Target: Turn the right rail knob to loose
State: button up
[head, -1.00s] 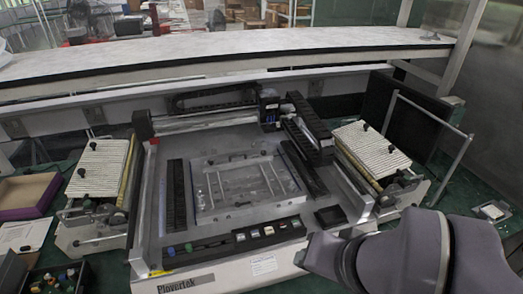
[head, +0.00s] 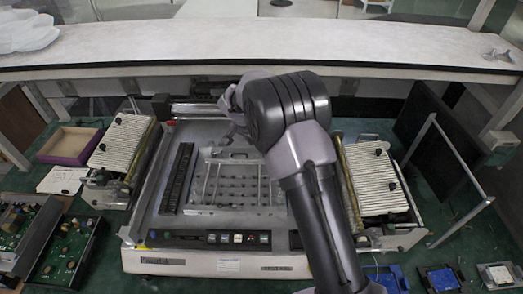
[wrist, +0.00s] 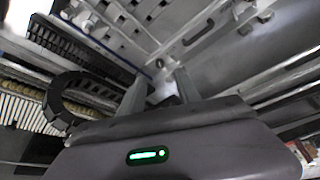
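The machine (head: 228,262) holds a grey plate (head: 225,210) with thin upright rails; the right rail (head: 260,182) runs along the plate's right side. My gripper (head: 233,133) is above the back of the plate, partly hidden by my own wrist. In the wrist view my gripper (wrist: 160,88) has its two fingers spread apart, with no held object visible. A small dark round part (wrist: 159,62) lies just beyond the fingertips, beside a long bar. I cannot tell whether it is the right rail knob or how it is turned.
Ribbed white feeders stand left (head: 122,142) and right (head: 374,180) of the machine. A front panel (head: 205,238) carries several buttons. A metal frame (head: 470,165) stands at the far right. A white shelf (head: 150,48) spans the back.

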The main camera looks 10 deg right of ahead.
jog(key=x, duration=1)
jog(key=shift+d+r, duration=0.1)
jog(key=shift+c, duration=0.2)
grip_shut()
